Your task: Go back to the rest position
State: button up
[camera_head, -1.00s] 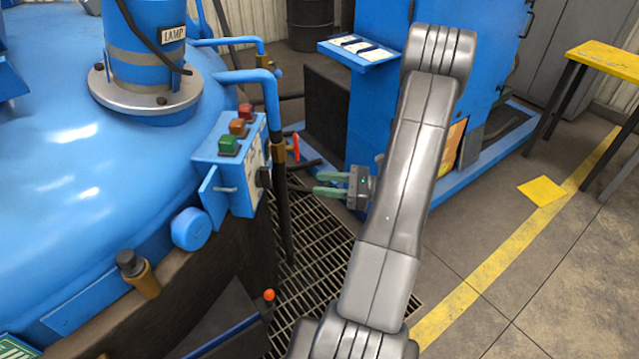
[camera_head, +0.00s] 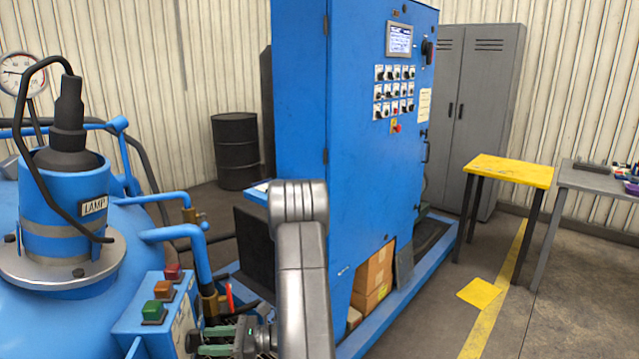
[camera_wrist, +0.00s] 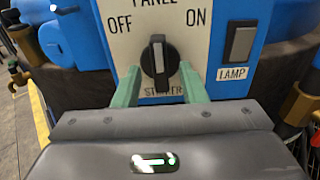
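My gripper (camera_wrist: 160,88) is open in the wrist view, its two green fingers apart on either side of a black rotary knob (camera_wrist: 160,60). I cannot tell whether the fingers touch the knob. The knob stands upright on a white panel (camera_wrist: 125,45) between OFF and ON; the lettering below is partly covered. In the head view my gripper (camera_head: 222,341) is low in the picture, just right of the blue control box (camera_head: 140,328) with red, orange and green buttons.
A LAMP switch (camera_wrist: 240,42) sits right of the knob. The blue furnace (camera_head: 60,310) is at left. A tall blue cabinet (camera_head: 355,130) stands behind my arm. A black drum (camera_head: 236,150), grey lockers (camera_head: 478,110) and yellow table (camera_head: 510,171) stand farther back.

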jog(key=shift+s+a, duration=0.1)
jog(key=shift+a, duration=1)
jog(key=shift+d, duration=0.15)
